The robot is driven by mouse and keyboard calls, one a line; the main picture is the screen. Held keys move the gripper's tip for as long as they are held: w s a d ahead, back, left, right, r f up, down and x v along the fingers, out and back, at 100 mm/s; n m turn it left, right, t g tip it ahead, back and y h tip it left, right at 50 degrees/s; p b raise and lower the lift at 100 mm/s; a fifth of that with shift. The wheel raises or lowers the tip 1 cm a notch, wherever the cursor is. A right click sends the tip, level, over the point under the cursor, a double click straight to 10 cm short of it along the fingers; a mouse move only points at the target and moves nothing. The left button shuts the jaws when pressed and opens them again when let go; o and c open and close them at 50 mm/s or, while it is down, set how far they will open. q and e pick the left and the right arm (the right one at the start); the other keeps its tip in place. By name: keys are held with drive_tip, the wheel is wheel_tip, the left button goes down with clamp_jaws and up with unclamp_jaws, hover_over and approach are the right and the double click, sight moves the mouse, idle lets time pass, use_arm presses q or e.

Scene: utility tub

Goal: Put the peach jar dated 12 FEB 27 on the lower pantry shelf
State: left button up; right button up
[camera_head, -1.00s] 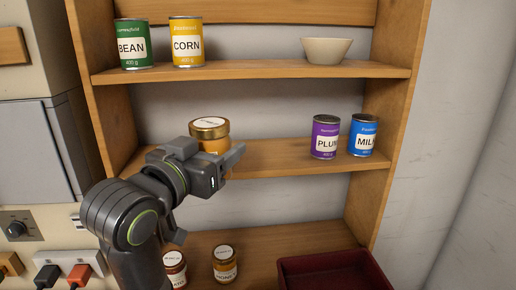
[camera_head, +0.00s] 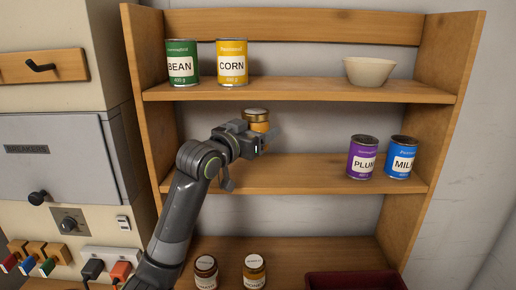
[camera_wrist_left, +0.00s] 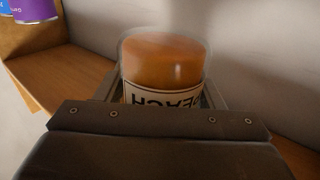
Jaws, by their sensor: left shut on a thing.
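My left gripper (camera_head: 258,140) is shut on the peach jar (camera_head: 256,115), an orange jar with a gold lid. It holds the jar upright in front of or above the left part of the middle shelf board (camera_head: 300,172); I cannot tell its exact depth. In the left wrist view the peach jar (camera_wrist_left: 165,62) sits between the fingers, its label reading "PEACH" upside down. Its date cannot be read. Two other jars, a dark one (camera_head: 206,272) and an amber one (camera_head: 254,270), stand on the bottom board, their small print unreadable. My right gripper is not in view.
A plum can (camera_head: 362,158) and a milk can (camera_head: 400,158) stand at the right of the middle board. The upper board holds a bean can (camera_head: 183,62), a corn can (camera_head: 232,62) and a bowl (camera_head: 369,71). A dark red tray (camera_head: 355,281) is at the bottom right. The middle board's centre is clear.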

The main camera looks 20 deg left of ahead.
use_arm(q)
drive_tip(key=shift+w+a+r, duration=0.1)
drive_tip(key=shift+w+a, duration=0.05)
drive_tip(key=shift+w, duration=0.3)
drive_tip(key=shift+w+a+r, duration=0.1)
drive_tip(key=shift+w+a, duration=0.05)
drive_tip(key=shift+w, duration=0.25)
wheel_tip(320, 180, down, 3)
drive_tip(key=shift+s+d+r+p, duration=0.1)
drive_tip(key=shift+r+p, duration=0.05)
drive_tip(key=shift+p, duration=0.35)
wheel_tip(320, 180, down, 4)
drive_tip(key=shift+s+r+p, duration=0.1)
drive_tip(key=shift+r+p, duration=0.1)
drive_tip(key=shift+p, duration=0.45)
drive_tip(key=shift+f+p, duration=0.2)
drive_tip(key=shift+p, duration=0.1)
drive_tip(key=shift+w+f, duration=0.2)
drive_tip(key=shift+w, duration=0.05)
drive_tip(key=shift+f, duration=0.15)
drive_tip(key=o, duration=1.3)
drive_tip(key=shift+s+f, duration=0.1)
drive_tip(key=shift+c, duration=0.2)
